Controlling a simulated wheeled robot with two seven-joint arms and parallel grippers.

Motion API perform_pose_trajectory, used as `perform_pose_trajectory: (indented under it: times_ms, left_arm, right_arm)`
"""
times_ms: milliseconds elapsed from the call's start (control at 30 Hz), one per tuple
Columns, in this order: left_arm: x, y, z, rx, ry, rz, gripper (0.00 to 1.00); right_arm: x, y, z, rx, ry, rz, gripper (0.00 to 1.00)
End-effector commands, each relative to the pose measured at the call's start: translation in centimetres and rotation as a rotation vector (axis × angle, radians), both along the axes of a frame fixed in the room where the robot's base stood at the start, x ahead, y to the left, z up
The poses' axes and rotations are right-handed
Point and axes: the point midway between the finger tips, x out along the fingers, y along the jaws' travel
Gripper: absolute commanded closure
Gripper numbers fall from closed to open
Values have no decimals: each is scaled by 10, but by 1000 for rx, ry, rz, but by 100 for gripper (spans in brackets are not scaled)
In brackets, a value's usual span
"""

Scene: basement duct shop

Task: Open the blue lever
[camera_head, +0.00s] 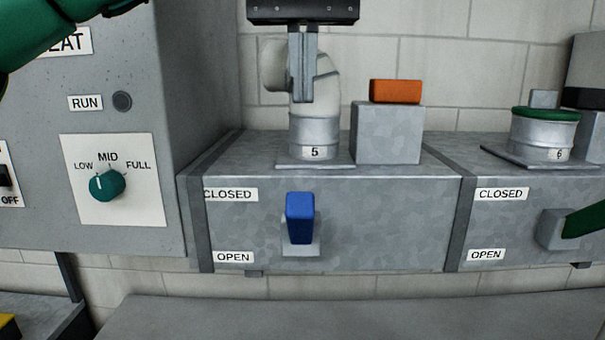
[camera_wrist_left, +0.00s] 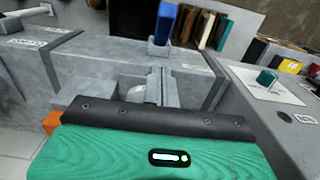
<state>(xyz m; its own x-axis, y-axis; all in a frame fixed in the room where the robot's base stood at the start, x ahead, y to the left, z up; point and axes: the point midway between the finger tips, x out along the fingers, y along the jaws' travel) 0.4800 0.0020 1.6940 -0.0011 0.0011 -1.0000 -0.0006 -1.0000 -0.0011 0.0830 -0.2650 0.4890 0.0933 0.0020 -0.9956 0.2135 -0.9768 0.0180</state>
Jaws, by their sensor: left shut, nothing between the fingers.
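The blue lever (camera_head: 300,217) sits on a grey mount on the front of the duct box (camera_head: 390,215) under pipe 5. Its handle stands upright, with its top near the height of the CLOSED label (camera_head: 230,194) and its foot near the OPEN label (camera_head: 233,257). It also shows at the top of the left wrist view (camera_wrist_left: 164,22). My left gripper (camera_head: 303,96) points down, shut and empty, above and apart from the lever, in front of the pipe elbow. Its fingers also show in the left wrist view (camera_wrist_left: 158,84). My right gripper is not in view.
An orange block (camera_head: 395,91) lies on a grey box (camera_head: 388,133) right of pipe 5 (camera_head: 314,135). A control cabinet with a green knob (camera_head: 106,185) stands at left. At right, a green lever (camera_head: 586,220) reaches the picture edge. The space before the blue lever is clear.

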Motion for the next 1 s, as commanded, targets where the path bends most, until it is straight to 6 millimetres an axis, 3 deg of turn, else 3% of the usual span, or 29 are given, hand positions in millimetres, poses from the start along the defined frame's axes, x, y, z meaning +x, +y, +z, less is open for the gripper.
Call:
perform_pose_trajectory:
  times_ms: [33, 367, 667, 1000]
  left_arm:
    - [0, 0, -16, -1, 4, -4, 100]
    - [0, 1, -69, -2, 2, -2, 100]
    - [-23, 1, -85, 0, -3, 0, 100]
    - [-29, 1, -92, -2, -1, 1, 100]
  right_arm:
    - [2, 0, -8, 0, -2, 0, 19]
    - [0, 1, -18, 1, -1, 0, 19]
    - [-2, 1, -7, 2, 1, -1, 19]
    - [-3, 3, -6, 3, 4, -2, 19]
